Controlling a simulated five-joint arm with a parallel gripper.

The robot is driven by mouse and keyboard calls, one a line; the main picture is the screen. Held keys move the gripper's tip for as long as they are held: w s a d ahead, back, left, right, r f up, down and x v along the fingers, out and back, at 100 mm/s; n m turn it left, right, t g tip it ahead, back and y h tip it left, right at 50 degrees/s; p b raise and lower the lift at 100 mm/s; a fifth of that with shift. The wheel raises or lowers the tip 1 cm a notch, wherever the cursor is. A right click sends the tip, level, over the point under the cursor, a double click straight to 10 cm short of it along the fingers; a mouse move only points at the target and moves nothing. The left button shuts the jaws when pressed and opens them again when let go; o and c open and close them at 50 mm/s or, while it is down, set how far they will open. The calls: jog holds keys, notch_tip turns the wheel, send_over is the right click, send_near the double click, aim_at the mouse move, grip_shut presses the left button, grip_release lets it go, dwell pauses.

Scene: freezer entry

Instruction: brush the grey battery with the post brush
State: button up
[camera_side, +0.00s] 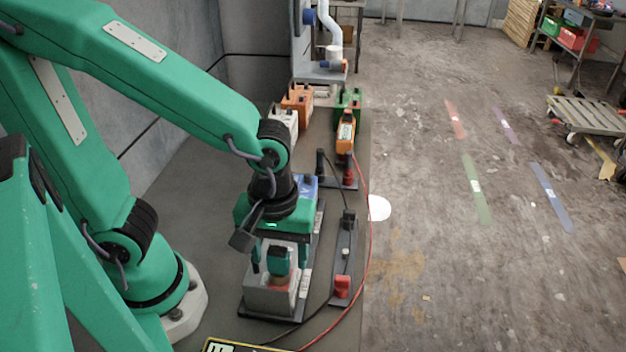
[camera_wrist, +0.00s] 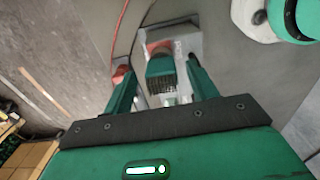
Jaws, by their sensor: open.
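The grey battery (camera_side: 262,300) stands on a dark tray (camera_side: 262,317) below my wrist in the side view. The green post brush (camera_side: 279,261) is at its top, over a reddish part; whether it touches the battery I cannot tell. In the wrist view the brush (camera_wrist: 161,68) shows dark bristles and lies between my fingers, with gaps on both sides. My gripper (camera_wrist: 163,84) is open around the brush and not closed on it. In the side view my gripper (camera_side: 277,262) points down over the battery, partly hiding it.
A dark strip with a red clamp (camera_side: 342,287) lies right of the battery, with black and red cables. A blue battery (camera_side: 310,187) is close behind my wrist. Orange (camera_side: 298,97), white (camera_side: 283,122) and green (camera_side: 349,99) batteries stand farther back. A wall is at left.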

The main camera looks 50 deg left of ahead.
jog(key=shift+r, duration=2.1)
jog(key=shift+w+a+r+m+t, duration=0.3)
jog(key=shift+w+a+r+m, duration=0.1)
jog(key=shift+a, duration=0.15)
jog(key=w+a+r+m+t, duration=0.1)
jog(key=a+r+m+t, duration=0.1)
jog(key=a, duration=0.4)
jog(key=w+a+r+m+t, duration=0.1)
jog(key=a+r+m+t, duration=0.2)
jog(key=a+m, duration=0.3)
jog(key=shift+r, duration=0.65)
